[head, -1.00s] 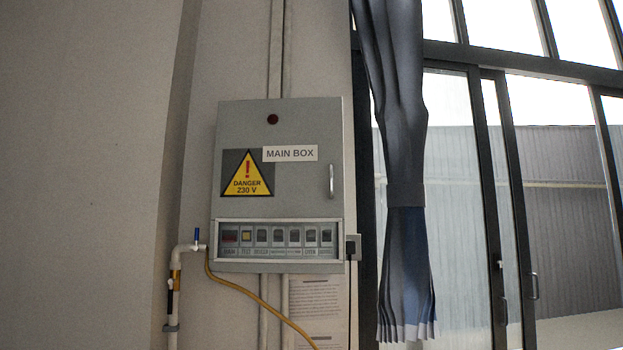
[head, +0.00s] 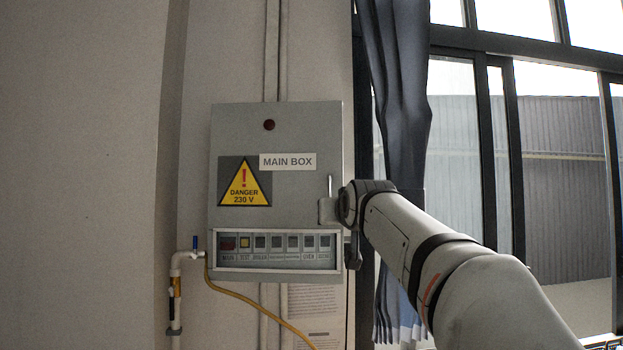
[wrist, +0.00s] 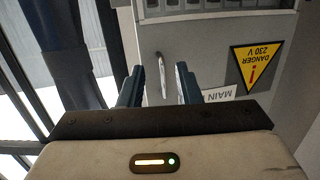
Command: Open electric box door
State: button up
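The electric box (head: 230,120) is a grey wall cabinet with a "MAIN BOX" label and a yellow danger sign; its door (head: 300,125) is shut. The door's upright metal handle (head: 330,186) is at the right side of the door, its lower part hidden by my arm's end in the head view. In the wrist view the box appears upside down, and the handle (wrist: 161,72) shows between and beyond the fingers. My gripper (wrist: 158,85) is open, one finger on each side of the handle's line. I cannot tell whether either finger touches it.
A row of switches (head: 290,243) sits below the door. A pipe with a blue valve (head: 195,243) and a yellow cable (head: 255,297) run at the lower left. A dark curtain (head: 398,90) and glazed doors stand to the right.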

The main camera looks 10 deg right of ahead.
jog(key=t+p, duration=0.1)
send_near(330, 190)
jog(key=w+p, duration=0.3)
jog(key=w, duration=0.4)
jog(key=shift+w+f, duration=0.1)
jog(key=shift+w, duration=0.45)
grip_shut()
